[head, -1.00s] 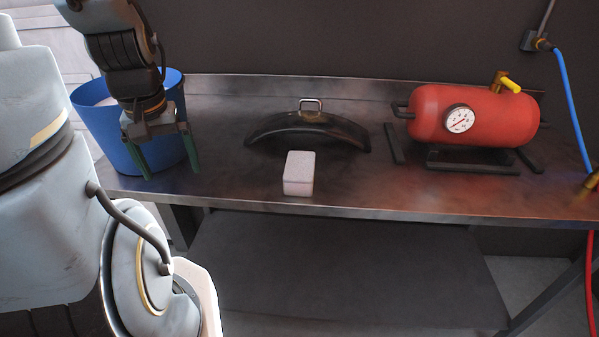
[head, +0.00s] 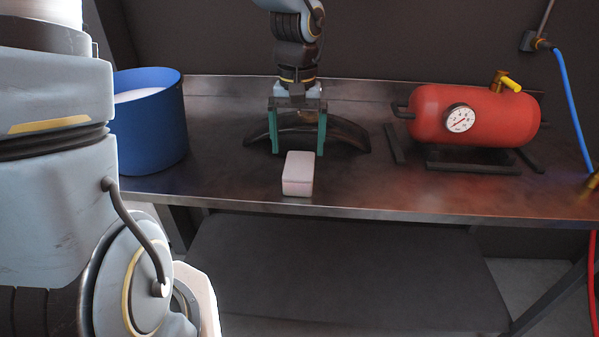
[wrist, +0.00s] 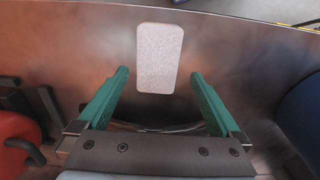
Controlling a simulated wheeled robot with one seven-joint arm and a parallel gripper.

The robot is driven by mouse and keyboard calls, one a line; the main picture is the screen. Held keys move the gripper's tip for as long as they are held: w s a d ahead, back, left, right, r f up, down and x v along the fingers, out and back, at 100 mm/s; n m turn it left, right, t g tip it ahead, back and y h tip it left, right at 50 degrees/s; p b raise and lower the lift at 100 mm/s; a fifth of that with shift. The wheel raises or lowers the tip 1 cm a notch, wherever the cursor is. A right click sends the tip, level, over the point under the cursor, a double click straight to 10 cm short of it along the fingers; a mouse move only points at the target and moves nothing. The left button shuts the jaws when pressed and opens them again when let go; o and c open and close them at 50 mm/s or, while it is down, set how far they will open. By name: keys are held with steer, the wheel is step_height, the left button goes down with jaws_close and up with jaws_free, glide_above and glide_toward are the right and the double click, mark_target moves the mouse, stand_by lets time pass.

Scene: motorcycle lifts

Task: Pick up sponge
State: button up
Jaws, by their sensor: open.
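The sponge (head: 298,174) is a pale pinkish-white block lying near the front edge of the metal workbench (head: 400,197). In the wrist view the sponge (wrist: 159,58) lies ahead of the fingertips, in line with the gap between them. My gripper (head: 297,150) is open and empty, with green fingers pointing down. In the head view it appears just behind the sponge, in front of the black curved fender (head: 345,135). In the wrist view my gripper (wrist: 159,75) does not touch the sponge.
A blue bucket (head: 150,125) stands at the bench's left end; its rim rises above the surface. A red air tank (head: 475,115) with a gauge and yellow valve stands on the right. The bench is clear between sponge and tank. A lower shelf (head: 340,270) is empty.

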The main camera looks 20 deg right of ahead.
mark_target(299, 162)
steer(key=shift+w+d+f+p, duration=0.15)
steer(key=shift+f+p, duration=0.1)
steer(key=shift+f, duration=1.25)
steer(key=shift+s+d+f+p, duration=0.1)
steer(key=shift+d+f+p, duration=0.1)
steer(key=shift+f, duration=1.3)
steer(key=shift+a, duration=0.1)
steer(key=c, duration=1.3)
step_height(299, 162, up, 10)
steer(key=shift+r+b, duration=0.1)
steer(key=shift+b, duration=0.25)
steer(key=o, duration=0.8)
steer(key=c, duration=0.6)
steer(key=shift+w, duration=0.1)
